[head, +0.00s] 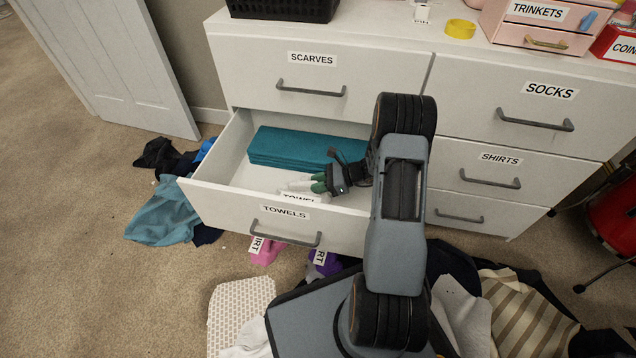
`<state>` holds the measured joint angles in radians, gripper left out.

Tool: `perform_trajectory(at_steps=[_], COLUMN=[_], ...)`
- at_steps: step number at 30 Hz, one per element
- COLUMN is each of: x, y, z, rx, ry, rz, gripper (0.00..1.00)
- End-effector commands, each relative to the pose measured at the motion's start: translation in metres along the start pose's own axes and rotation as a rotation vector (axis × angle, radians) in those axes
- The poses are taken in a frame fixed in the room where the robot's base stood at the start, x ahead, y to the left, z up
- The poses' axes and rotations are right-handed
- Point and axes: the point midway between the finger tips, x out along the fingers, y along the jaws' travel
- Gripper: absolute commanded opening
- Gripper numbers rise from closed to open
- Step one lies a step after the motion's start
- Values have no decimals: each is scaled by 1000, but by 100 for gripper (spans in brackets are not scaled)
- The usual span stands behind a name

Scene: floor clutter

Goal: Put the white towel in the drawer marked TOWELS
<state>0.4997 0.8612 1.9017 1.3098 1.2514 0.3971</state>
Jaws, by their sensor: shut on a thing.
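The TOWELS drawer (216,199) is pulled open, low on the left of the white dresser. A folded teal cloth (290,147) lies at the back inside it. My gripper (318,184) is inside the drawer opening, near its front and right part. It is shut on a white towel (298,186), which shows as a small pale piece at the green fingertips. A label reading "TOWEL", partly cut off, shows just behind the drawer front. My arm hides the drawer's right end. I cannot tell whether the towel touches the drawer floor.
The SCARVES (310,86), SOCKS (540,118) and SHIRTS (490,178) drawers are shut. Clothes lie on the floor, including a teal cloth (163,215) at left, a pink one (265,252) and a striped one (525,313). The carpet at left is mostly free.

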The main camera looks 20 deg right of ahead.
Motion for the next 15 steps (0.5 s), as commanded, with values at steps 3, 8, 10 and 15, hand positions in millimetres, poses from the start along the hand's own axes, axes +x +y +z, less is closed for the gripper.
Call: perform_trajectory(at_steps=[3, 8, 10, 15], x=[0, 0, 0, 0], y=[0, 0, 0, 0], z=[0, 0, 0, 0], rx=[0, 0, 0, 0], ry=[0, 0, 0, 0], rz=[0, 0, 0, 0], gripper=[1, 39, 46, 55])
